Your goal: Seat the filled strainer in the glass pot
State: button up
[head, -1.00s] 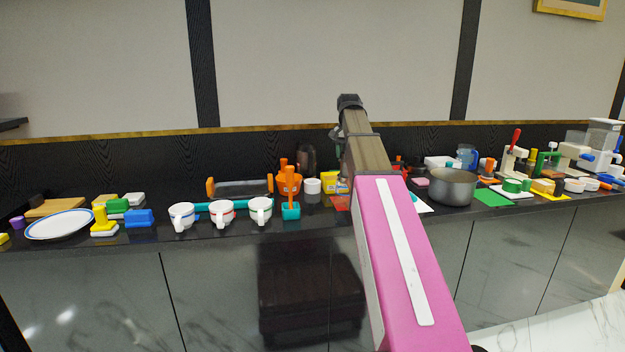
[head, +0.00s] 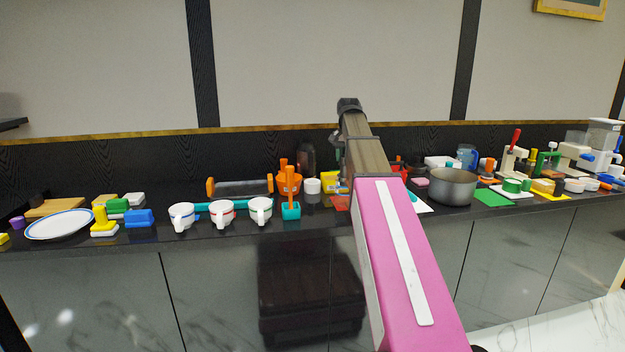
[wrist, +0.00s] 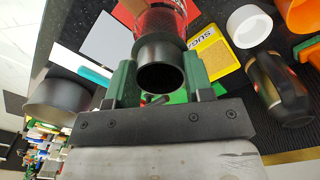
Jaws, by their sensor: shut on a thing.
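In the wrist view my gripper (wrist: 160,64) has its green fingers on either side of a dark grey metal cylinder, the strainer (wrist: 160,49), and is shut on it. The strainer's round opening faces the camera; its inside is too dark to show any filling. The clear glass pot (wrist: 166,18) is just beyond the strainer over a red mat (wrist: 126,13). The strainer overlaps the pot in this view, so I cannot tell whether it is inside the mouth or above it. In the head view my arm hides the gripper, strainer and most of the pot's place.
A yellow sugar box (wrist: 213,52), white cup (wrist: 249,26), dark jug (wrist: 280,88) and orange container (wrist: 300,12) stand close on one side. A steel pot (wrist: 58,94) stands on the other; it shows in the head view (head: 452,187). White cups (head: 221,213) line the counter's front left.

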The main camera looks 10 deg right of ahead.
jog(key=shift+f, duration=2.1)
dwell(0.3)
jog(key=o, duration=1.3)
jog(key=shift+c, duration=1.6)
notch_tip(320, 180, up, 12)
jog(key=shift+f, duration=0.25)
